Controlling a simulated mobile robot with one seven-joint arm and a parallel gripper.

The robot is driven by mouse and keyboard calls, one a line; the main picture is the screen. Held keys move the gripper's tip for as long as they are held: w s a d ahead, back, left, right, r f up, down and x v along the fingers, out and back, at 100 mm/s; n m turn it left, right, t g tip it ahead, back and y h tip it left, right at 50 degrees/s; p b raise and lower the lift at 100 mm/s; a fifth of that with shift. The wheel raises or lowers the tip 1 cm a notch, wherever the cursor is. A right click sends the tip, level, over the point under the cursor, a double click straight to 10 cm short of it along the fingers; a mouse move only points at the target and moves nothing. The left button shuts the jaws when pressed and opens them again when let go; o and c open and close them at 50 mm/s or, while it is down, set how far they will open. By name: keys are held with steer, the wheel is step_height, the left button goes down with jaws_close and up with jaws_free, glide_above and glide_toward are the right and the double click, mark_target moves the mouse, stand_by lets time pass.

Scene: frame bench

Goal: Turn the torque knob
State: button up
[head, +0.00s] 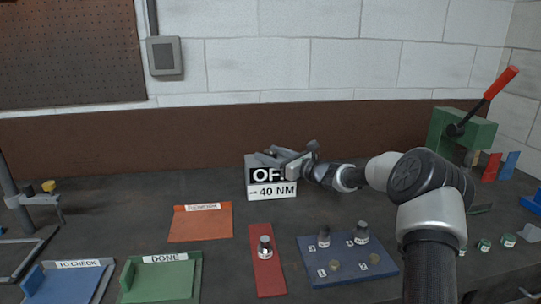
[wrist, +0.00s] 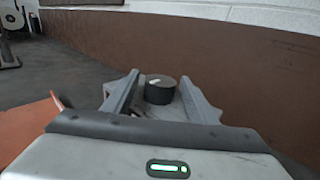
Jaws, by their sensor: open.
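The torque box (head: 271,190) is light grey and stands on the bench near the back wall. Its front carries a black panel reading "OF", partly covered, and "→ 40 NM" below. My gripper (head: 280,155) is over the top of this box and hides most of its top in the head view. The knob (wrist: 160,91) is a short dark cylinder with a white mark on its left side. In the wrist view it stands between the two open fingers of my gripper (wrist: 160,78). Whether either finger touches it I cannot tell. The knob is hidden in the head view.
An orange mat (head: 200,224), a red plate (head: 267,278) with a metal fitting, and a blue board (head: 347,273) with several fittings lie in front. A green "DONE" tray (head: 160,282) is at front left. A green machine (head: 455,135) with a red-handled lever stands right.

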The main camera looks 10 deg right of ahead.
steer(key=shift+c, duration=0.2)
steer(key=c, duration=1)
steer(key=shift+f, duration=0.1)
steer(key=shift+f+b, duration=0.1)
steer(key=shift+b, duration=0.55)
